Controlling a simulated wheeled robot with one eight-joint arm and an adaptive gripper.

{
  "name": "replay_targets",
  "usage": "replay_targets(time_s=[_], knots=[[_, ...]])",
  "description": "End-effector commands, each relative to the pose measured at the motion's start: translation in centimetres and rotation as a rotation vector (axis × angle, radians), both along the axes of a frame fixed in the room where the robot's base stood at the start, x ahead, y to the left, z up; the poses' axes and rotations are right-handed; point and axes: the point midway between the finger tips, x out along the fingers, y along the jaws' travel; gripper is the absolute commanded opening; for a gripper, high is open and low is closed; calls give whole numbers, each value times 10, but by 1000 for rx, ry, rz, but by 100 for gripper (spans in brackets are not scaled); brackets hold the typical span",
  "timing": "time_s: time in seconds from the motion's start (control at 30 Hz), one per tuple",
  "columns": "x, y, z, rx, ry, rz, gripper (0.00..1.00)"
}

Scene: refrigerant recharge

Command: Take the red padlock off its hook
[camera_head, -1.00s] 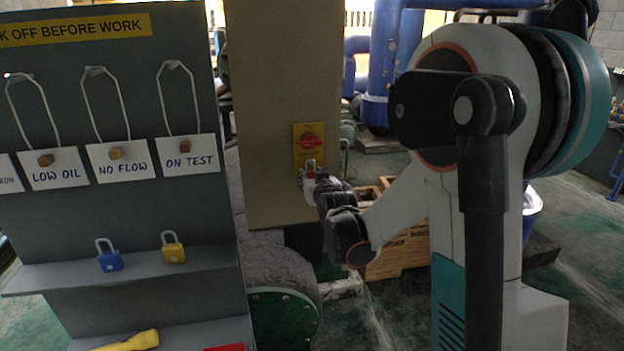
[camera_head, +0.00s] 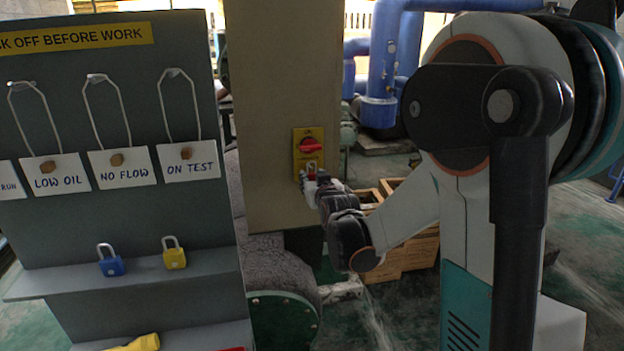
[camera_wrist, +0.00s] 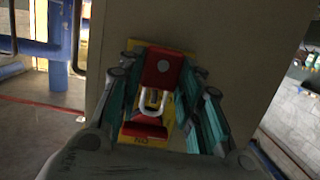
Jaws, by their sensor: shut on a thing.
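The red padlock (camera_wrist: 162,68) is between the teal fingers of my gripper (camera_wrist: 160,95) in the wrist view, its silver shackle (camera_wrist: 153,101) pointing down the picture. Behind it is a yellow plate (camera_wrist: 130,138) with a red switch handle (camera_wrist: 143,130). I cannot tell whether the shackle is still around a hook. In the head view my gripper (camera_head: 311,184) is at the lower end of the yellow plate (camera_head: 299,160) on the beige column, below the red switch handle (camera_head: 310,145). The padlock is small and mostly hidden there.
A grey board at left carries tags on wire loops (camera_head: 185,164). Its shelf (camera_head: 60,283) holds a blue padlock (camera_head: 111,263) and a yellow padlock (camera_head: 174,255); a yellow torch (camera_head: 140,343) lies below. The beige column (camera_head: 265,110) stands close behind my gripper. Wooden crates (camera_head: 410,258) stand beyond my arm.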

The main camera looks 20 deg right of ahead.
Motion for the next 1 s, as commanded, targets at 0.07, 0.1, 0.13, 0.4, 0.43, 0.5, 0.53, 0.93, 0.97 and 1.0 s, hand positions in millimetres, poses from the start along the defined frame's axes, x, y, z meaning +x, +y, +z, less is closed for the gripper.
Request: replay_targets(time_s=[0.07, 0.1, 0.13, 0.4, 0.43, 0.5, 0.53, 0.93, 0.97, 1.0], knots=[[-6, 1, 0, 0, 0, 0, 14], [-9, 2, 0, 0, 0, 0, 14], [-11, 2, 0, 0, 0, 0, 14], [-30, 6, 0, 0, 0, 0, 14], [-32, 6, 0, 0, 0, 0, 14], [-37, 7, 0, 0, 0, 0, 14], [-40, 8, 0, 0, 0, 0, 14], [-64, 13, 0, 0, 0, 0, 14], [-65, 13, 0, 0, 0, 0, 14], [-66, 13, 0, 0, 0, 0, 14]])
